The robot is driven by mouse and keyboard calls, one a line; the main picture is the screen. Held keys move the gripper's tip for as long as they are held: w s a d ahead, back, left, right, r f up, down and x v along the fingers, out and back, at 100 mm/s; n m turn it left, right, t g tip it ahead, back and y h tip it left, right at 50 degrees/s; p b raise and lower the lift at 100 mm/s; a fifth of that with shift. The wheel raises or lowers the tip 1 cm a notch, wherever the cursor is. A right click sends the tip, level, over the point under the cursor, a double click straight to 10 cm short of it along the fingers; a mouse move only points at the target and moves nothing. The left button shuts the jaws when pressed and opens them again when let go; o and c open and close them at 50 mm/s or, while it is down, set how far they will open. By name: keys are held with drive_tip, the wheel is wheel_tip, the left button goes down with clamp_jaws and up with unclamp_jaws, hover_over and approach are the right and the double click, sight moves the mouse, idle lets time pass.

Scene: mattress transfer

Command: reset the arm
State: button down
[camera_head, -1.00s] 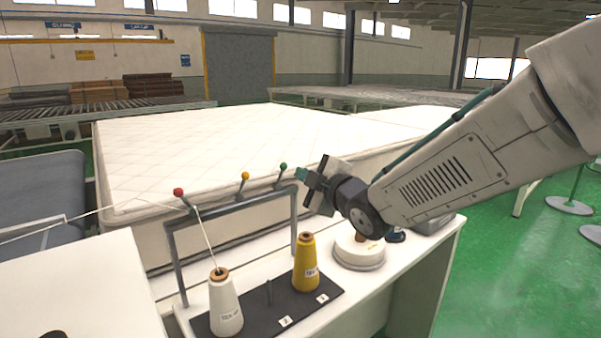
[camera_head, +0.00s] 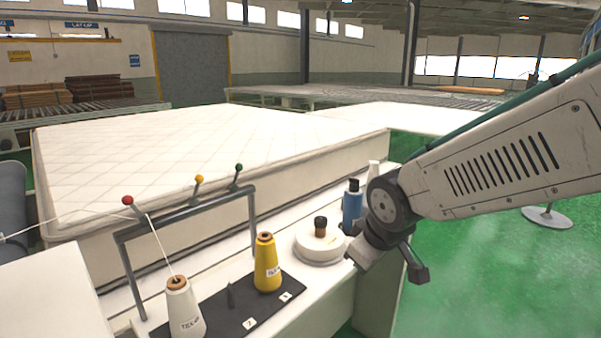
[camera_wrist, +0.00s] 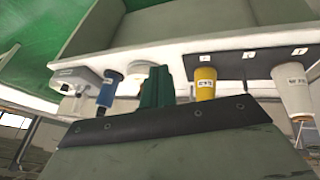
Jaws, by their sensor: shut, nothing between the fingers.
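My gripper shows in the wrist view (camera_wrist: 156,88) as green fingers held together with nothing between them. In the head view, the end of my arm hangs at the right, by the front edge of the white workbench (camera_head: 235,322). The fingertips are not clear there. The wrist view is upside down and shows a yellow thread cone (camera_wrist: 205,84) beside the fingers.
The bench holds a white thread cone (camera_head: 184,312), a yellow cone (camera_head: 267,265), a round white base (camera_head: 320,252) and a blue bottle (camera_head: 351,207). A thread frame (camera_head: 186,212) stands there. A quilted mattress (camera_head: 190,150) lies behind. Green floor (camera_head: 480,290) is open at right.

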drive_tip(key=s+d+r+m+g, duration=0.1)
drive_tip(key=s+d+m, duration=0.2)
drive_tip(key=s, duration=0.4)
drive_tip(key=s+d+r+m+g, duration=0.1)
drive_tip(key=s+d+r+m, duration=0.1)
drive_tip(key=s+d, duration=0.4)
drive_tip(key=s+d+r+m+g+h, duration=0.1)
drive_tip(key=s+d, duration=0.4)
drive_tip(key=s, duration=0.5)
drive_tip(key=shift+d+r+m+g, duration=0.25)
drive_tip(key=shift+r+m+g, duration=0.25)
drive_tip(key=shift+m, duration=0.8)
